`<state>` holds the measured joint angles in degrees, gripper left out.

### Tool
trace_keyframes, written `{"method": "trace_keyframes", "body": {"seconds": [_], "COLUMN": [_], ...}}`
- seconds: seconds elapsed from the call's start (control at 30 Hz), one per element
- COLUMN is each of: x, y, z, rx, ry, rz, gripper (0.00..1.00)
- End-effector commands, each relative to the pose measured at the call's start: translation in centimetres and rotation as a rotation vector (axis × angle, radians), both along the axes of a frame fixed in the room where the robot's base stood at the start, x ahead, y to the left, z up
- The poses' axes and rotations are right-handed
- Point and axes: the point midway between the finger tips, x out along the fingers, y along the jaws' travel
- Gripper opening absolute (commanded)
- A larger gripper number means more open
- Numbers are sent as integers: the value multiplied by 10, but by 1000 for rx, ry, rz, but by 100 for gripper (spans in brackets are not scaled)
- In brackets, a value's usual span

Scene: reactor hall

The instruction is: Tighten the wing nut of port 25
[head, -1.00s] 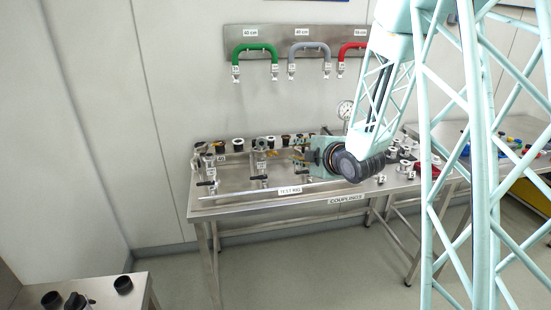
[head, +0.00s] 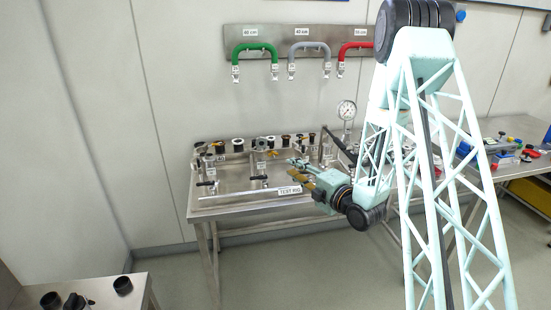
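The test rig is a shallow steel tray (head: 232,184) on a steel table, with a "TEST RIG" plate (head: 289,191) on its front edge. Upright fittings with small tags stand in it, one at the left (head: 209,172) and one in the middle (head: 262,168). A small brass-coloured part (head: 272,153) shows by the middle fitting. The tag numbers are too small to read, so I cannot tell which is port 25 or pick out its wing nut. My gripper (head: 291,170) points left over the tray's right part. Its fingers are too small to tell open from shut, and it hides what lies behind.
Several dark and metal couplings (head: 238,145) line the tray's back. A pressure gauge (head: 347,110) stands at the back right. Green (head: 258,48), grey (head: 309,48) and red hoses (head: 354,47) hang on the wall. A side table (head: 500,165) with coloured parts is at right. My arm covers the right.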

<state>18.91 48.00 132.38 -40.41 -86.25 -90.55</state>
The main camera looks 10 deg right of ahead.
Motion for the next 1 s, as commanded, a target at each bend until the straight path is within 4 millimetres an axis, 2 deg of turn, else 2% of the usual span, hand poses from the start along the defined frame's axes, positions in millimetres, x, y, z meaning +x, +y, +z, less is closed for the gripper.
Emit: {"method": "trace_keyframes", "body": {"seconds": [0.2,0.7,1.0], "x": [-3,-4,6], "y": [-1,-2,3], "z": [-10,-11,-11], "rx": [-3,-5,-5], "ry": [-50,-64,-63], "rz": [13,15,16], "gripper": [21,21,21]}}
